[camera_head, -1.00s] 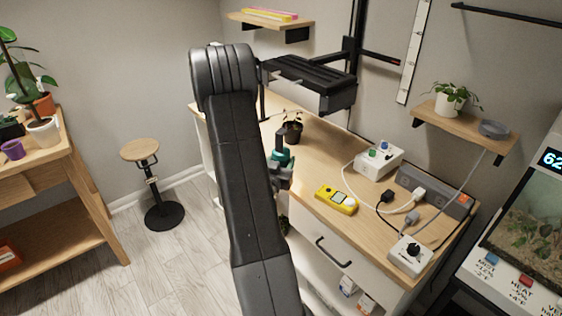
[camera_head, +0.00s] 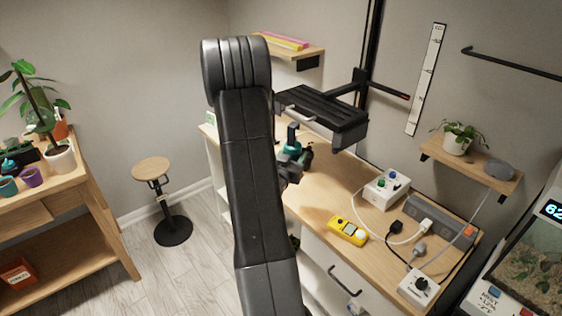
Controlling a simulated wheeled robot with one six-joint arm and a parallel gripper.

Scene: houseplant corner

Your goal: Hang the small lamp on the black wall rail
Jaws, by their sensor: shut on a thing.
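My gripper (camera_head: 291,166) is partly hidden behind my own arm, above the desk. It is shut on a small teal and dark thing (camera_head: 292,150), which looks like the small lamp. Its full shape and the grip are too small and covered to make out. A long black wall rail (camera_head: 510,62) is fixed to the wall at the upper right, well to the right of my gripper and apart from it.
A black lamp panel (camera_head: 325,112) on a post hangs over the desk (camera_head: 325,190), just behind my gripper. A shelf (camera_head: 470,165) with a plant sits below the rail. A yellow meter (camera_head: 347,231), white control box (camera_head: 386,188) and cables lie on the desk.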

